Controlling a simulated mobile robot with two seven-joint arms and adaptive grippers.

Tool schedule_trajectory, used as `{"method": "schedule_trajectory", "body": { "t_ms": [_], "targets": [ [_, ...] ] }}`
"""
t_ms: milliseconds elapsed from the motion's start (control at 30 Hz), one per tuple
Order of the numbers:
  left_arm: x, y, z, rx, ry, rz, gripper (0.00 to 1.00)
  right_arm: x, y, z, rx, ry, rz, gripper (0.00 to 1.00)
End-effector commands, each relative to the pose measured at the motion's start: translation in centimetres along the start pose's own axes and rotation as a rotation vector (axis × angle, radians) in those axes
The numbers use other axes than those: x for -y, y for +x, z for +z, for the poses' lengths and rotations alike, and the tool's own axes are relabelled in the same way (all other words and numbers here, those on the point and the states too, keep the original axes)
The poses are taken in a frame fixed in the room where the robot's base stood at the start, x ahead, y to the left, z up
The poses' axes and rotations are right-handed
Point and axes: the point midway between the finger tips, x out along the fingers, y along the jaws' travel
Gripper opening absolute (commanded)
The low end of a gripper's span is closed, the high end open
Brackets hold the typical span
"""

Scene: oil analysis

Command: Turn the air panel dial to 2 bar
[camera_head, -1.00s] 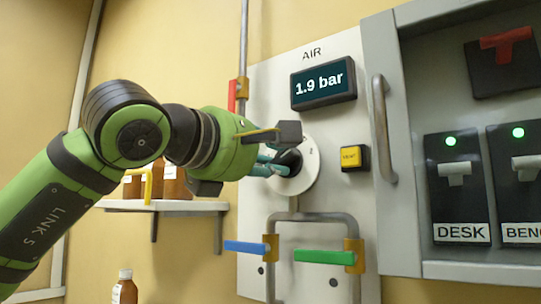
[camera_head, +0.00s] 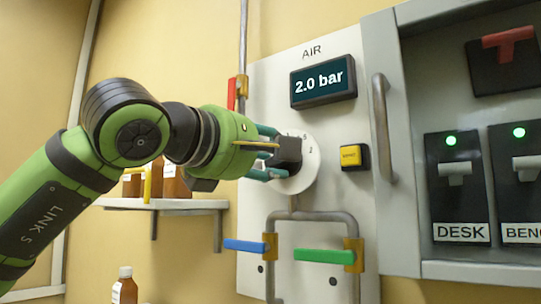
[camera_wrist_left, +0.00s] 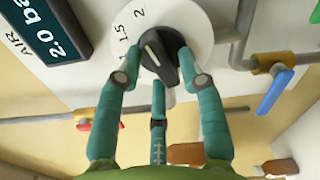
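The air panel dial is a white disc with a black knob (camera_wrist_left: 158,48); in the head view its disc (camera_head: 309,163) shows right of my gripper. My left gripper (camera_head: 282,153) is at the dial, with its teal fingers around the knob. In the left wrist view the left gripper (camera_wrist_left: 160,60) has fingertips against both sides of the knob, with a third finger below. The marks 1.5 and 2 show on the disc's rim. The display (camera_head: 323,81) above reads 2.0 bar. My right gripper is not in view.
A yellow button (camera_head: 354,156) and a cabinet handle (camera_head: 383,128) are right of the dial. Pipes with a blue valve lever (camera_head: 245,246) and a green valve lever (camera_head: 324,256) run below. A shelf (camera_head: 170,204) with brown bottles is behind my arm.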

Motion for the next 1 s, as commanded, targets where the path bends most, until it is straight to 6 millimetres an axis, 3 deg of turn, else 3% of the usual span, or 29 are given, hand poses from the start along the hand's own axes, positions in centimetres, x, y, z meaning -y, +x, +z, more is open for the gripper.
{"method": "schedule_trajectory", "body": {
  "t_ms": [300,433,800,1000],
  "targets": [
    [0.0,-0.1,0.0,0.000,-0.001,0.000,0.49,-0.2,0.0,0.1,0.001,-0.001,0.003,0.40],
    [-0.1,-1.0,-0.1,0.000,-0.001,0.002,0.49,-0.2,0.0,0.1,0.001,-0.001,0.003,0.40],
    [-0.1,-8.4,-0.1,0.000,0.001,0.004,0.49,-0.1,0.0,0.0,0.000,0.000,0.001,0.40],
    [0.0,-11.1,-0.1,0.000,-0.001,0.000,0.49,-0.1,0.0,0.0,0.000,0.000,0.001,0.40]
  ]
}}
